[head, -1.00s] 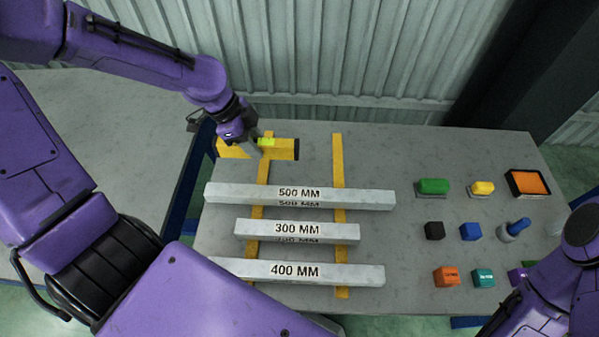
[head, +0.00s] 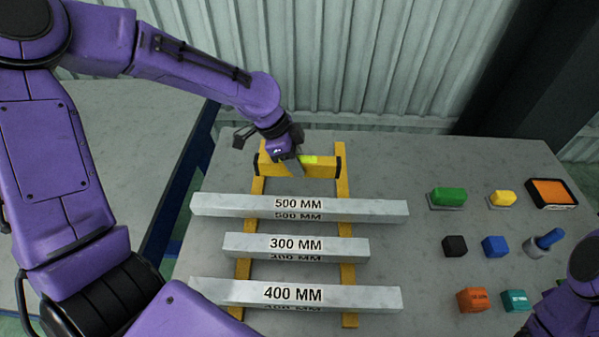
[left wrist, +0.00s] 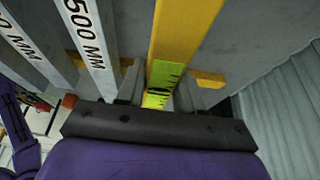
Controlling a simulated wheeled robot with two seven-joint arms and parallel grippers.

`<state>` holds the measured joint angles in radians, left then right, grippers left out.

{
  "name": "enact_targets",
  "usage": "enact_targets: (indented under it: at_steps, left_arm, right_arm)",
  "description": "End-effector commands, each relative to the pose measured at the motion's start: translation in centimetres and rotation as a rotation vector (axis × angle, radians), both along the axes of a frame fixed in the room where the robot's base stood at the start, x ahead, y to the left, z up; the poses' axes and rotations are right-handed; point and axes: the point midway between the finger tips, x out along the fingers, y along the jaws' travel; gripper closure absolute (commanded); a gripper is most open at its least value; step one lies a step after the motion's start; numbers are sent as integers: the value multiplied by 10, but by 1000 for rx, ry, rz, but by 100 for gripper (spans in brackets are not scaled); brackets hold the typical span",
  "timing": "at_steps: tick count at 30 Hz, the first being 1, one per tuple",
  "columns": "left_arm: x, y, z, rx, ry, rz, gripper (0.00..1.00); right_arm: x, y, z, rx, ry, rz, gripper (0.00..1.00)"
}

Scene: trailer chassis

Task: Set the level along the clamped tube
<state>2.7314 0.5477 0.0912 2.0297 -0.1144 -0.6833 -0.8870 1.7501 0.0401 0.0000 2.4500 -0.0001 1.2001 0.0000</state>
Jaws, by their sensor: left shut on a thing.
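The level is a yellow bar (head: 322,169) with dark end caps and a bright green vial. It lies crosswise behind the tubes, its ends near the two yellow strips. My left gripper (head: 301,162) is shut on its middle; the left wrist view shows the level (left wrist: 186,35) between the fingers. I cannot tell whether it touches the table. Three grey tubes lie in front, roughly parallel to it: 500 MM (head: 240,205), 300 MM (head: 345,246) and 400 MM (head: 370,297). No clamp is visible on any of them. My right gripper is out of frame.
The tubes rest across two yellow strips (head: 348,272). At the right lie green (head: 449,196), yellow (head: 502,198), black (head: 455,246), blue (head: 495,247), orange (head: 473,300) and teal (head: 515,300) pieces, and an orange-filled tray (head: 528,190). A corrugated wall (head: 400,70) stands behind the table.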

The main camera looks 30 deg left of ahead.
Motion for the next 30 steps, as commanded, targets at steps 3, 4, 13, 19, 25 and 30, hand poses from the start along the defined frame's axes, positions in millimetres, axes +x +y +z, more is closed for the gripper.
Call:
enact_targets:
  at_steps: [3, 4, 13, 19, 25, 30]
  left_arm:
    - [4, -5, -7, 0, 0, 0, 100]
    - [6, -7, -12, 0, 2, -1, 100]
    - [6, -7, -41, -1, -3, 1, 100]
    - [6, -7, -43, 0, -2, 1, 100]
    - [6, -7, -45, 0, -1, 0, 38]
    - [6, -7, -45, 0, -1, 0, 38]
  right_arm:
    - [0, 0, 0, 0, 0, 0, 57]
    - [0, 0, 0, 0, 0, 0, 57]
    - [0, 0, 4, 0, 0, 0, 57]
    - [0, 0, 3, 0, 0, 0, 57]
    - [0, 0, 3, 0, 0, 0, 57]
    - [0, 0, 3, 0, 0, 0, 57]
